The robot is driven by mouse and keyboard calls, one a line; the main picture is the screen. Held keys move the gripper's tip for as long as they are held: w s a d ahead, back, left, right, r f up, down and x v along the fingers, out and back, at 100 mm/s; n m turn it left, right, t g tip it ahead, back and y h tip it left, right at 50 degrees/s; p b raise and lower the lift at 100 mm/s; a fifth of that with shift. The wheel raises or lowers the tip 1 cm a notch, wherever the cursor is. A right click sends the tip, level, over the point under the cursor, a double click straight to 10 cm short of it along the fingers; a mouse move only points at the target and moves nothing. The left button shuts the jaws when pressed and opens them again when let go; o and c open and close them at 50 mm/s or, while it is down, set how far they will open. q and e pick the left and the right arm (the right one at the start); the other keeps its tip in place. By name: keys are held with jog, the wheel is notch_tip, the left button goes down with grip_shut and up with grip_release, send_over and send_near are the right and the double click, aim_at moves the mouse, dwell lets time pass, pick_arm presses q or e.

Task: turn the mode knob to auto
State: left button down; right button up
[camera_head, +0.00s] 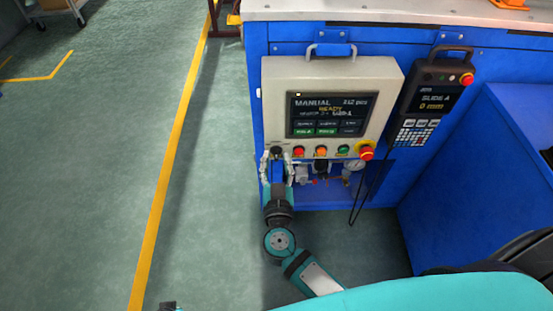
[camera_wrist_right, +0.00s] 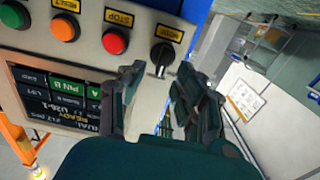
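The black mode knob (camera_wrist_right: 162,54) is on the grey control panel (camera_wrist_right: 105,14), beside the red STOP button and by a yellow MODE label. Its pale pointer end faces the bottom of the right wrist view. The panel screen (camera_head: 326,116) reads MANUAL and READY in the head view. My right gripper (camera_head: 277,163) is at the panel's lower left corner. Its fingers are open and spread on both sides of the knob in the right wrist view (camera_wrist_right: 160,82). I cannot tell whether either finger touches the knob. My left gripper is not in view.
Red (camera_head: 298,151), orange (camera_head: 320,152) and green (camera_head: 342,149) buttons and a red emergency stop (camera_head: 366,153) line the panel's lower edge. A gauge (camera_head: 352,172) and fittings sit below. A pendant (camera_head: 433,88) with a hanging cable is at the right.

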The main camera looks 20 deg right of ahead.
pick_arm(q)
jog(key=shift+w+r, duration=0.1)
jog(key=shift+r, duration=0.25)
pick_arm(e)
jog(key=shift+w+d, duration=0.2)
jog(key=shift+w, duration=0.45)
grip_shut()
jog(key=m+p, duration=0.2)
jog(key=m, duration=0.1)
jog(key=m+p, duration=0.1)
jog(key=m, duration=0.1)
jog(key=shift+s+d, duration=0.1)
jog(key=shift+d, duration=0.15)
jog(key=shift+m+p, duration=0.35)
jog(key=shift+m, duration=0.55)
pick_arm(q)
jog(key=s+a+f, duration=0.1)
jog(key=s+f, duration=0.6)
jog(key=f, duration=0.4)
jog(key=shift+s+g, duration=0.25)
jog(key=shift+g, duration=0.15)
pick_arm(e)
jog(key=shift+d+f+m, duration=0.15)
jog(key=shift+f+m, duration=0.05)
jog(key=shift+m, duration=0.9)
grip_release()
